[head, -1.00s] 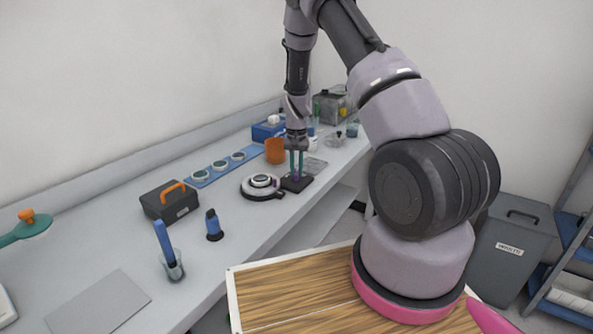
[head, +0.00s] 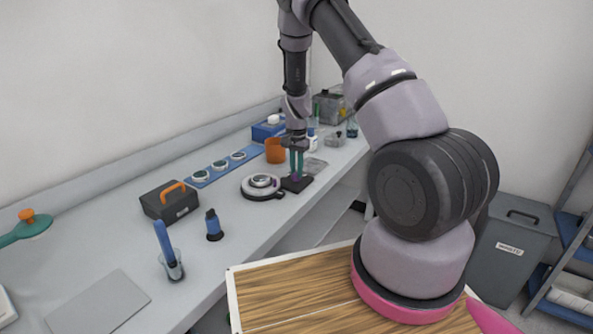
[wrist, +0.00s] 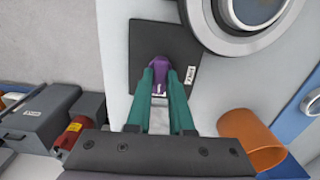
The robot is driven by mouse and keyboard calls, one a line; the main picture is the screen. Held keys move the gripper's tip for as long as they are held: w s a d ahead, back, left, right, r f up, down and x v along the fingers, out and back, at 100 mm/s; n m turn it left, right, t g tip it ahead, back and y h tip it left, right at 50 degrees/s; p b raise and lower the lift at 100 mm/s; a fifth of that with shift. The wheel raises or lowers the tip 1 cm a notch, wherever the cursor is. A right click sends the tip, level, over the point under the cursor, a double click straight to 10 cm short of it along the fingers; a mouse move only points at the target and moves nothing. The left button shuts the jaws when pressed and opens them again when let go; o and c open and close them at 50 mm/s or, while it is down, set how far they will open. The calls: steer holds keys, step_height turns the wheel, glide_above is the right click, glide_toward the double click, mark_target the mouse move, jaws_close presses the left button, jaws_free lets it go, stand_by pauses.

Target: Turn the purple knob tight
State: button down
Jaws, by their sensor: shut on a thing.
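The purple knob (wrist: 159,65) stands on a dark square base plate (wrist: 145,42) with a small white label. In the wrist view my gripper (wrist: 160,78) has its two green fingers on either side of the knob, shut on it. In the head view my gripper (head: 297,174) points down onto the dark base (head: 302,185) on the bench. The knob is mostly hidden there by the fingers, with only a little purple showing. I cannot tell from the pictures how tight the knob is.
A round grey-and-black instrument (head: 262,186) sits close beside the base. An orange cup (head: 275,150) and a blue strip with round discs (head: 219,167) lie behind. A black box with an orange handle (head: 169,203) and a blue-black bottle (head: 213,225) stand nearer.

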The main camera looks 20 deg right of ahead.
mark_target(296, 172)
steer(key=c, duration=0.8)
jaws_free()
step_height(296, 172, up, 11)
